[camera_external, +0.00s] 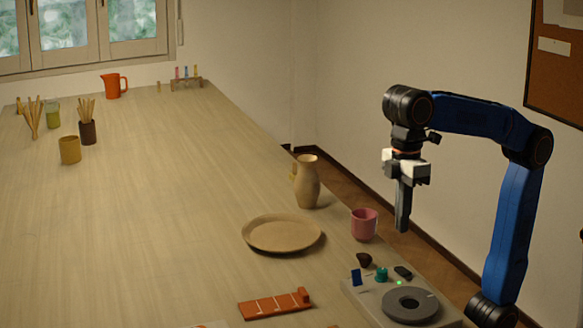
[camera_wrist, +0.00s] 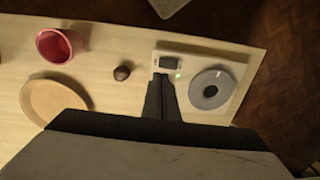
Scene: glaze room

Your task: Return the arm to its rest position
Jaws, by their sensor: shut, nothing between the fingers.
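My gripper (camera_external: 402,222) hangs pointing down from the blue arm, in the air by the table's right edge. Its fingers are together with nothing between them. In the wrist view my gripper (camera_wrist: 160,78) shows its closed fingers in front of the pale panel (camera_wrist: 215,54). The arm is raised and bent at the elbow, to the right of the table. Nothing touches the fingers.
A pink cup (camera_external: 364,225), tan vase (camera_external: 307,182) and tan plate (camera_external: 282,234) stand near the table's right side. Below are a dark lump (camera_external: 364,260), a grey ring disc (camera_external: 411,305) and an orange-brown block (camera_external: 275,304). The table's middle is clear.

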